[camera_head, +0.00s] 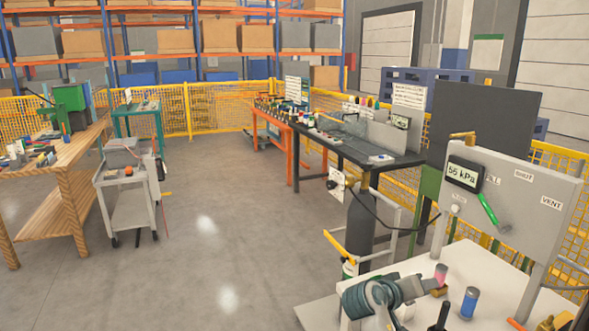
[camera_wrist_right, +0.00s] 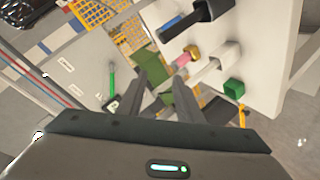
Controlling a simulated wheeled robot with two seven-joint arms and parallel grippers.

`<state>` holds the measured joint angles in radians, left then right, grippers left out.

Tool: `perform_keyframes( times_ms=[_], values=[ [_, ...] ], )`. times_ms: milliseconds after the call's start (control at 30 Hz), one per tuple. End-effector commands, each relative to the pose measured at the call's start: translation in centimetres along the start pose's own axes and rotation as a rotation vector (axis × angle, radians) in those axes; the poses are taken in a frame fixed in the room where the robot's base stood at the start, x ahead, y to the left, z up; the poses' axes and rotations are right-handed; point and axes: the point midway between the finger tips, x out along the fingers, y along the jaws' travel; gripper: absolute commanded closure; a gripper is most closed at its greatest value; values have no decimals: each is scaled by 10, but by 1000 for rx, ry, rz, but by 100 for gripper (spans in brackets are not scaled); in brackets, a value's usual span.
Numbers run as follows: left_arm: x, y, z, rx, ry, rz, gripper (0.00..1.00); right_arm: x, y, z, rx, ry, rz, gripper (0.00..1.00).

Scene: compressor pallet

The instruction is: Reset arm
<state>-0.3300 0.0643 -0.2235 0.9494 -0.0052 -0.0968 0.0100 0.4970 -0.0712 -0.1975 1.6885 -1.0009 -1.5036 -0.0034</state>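My right gripper (camera_wrist_right: 158,84) shows in the right wrist view. Its two dark fingers are apart with nothing between them. Beyond them, that view shows a pale panel (camera_wrist_right: 72,75) with a green handle (camera_wrist_right: 112,80), tilted in the picture. In the head view this grey panel (camera_head: 530,215) stands at right, with a gauge (camera_head: 465,174) reading 55 kPa, a green handle (camera_head: 488,210) and labels including SHUT and VENT. Neither gripper can be made out in the head view, and my left gripper shows in no view.
A grey cart (camera_head: 133,205) and wooden bench (camera_head: 60,155) are left. The middle floor is clear.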

Motion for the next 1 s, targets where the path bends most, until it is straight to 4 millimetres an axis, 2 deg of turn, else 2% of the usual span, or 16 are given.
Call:
perform_keyframes(
  times_ms=[33,267,467,600,800,1000],
  values=[
    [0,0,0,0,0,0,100,2,-10,24,-7,-16,-33,68],
    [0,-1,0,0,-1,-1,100,-5,-55,139,-26,-90,-234,68],
    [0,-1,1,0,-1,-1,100,-32,-79,237,-40,-156,-412,68],
    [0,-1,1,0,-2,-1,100,-62,-87,301,-52,-203,-536,68],
    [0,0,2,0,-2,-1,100,-116,-86,378,-65,-264,-708,68],
    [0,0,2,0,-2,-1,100,-156,-79,421,-73,-304,-821,68]
  ],
)
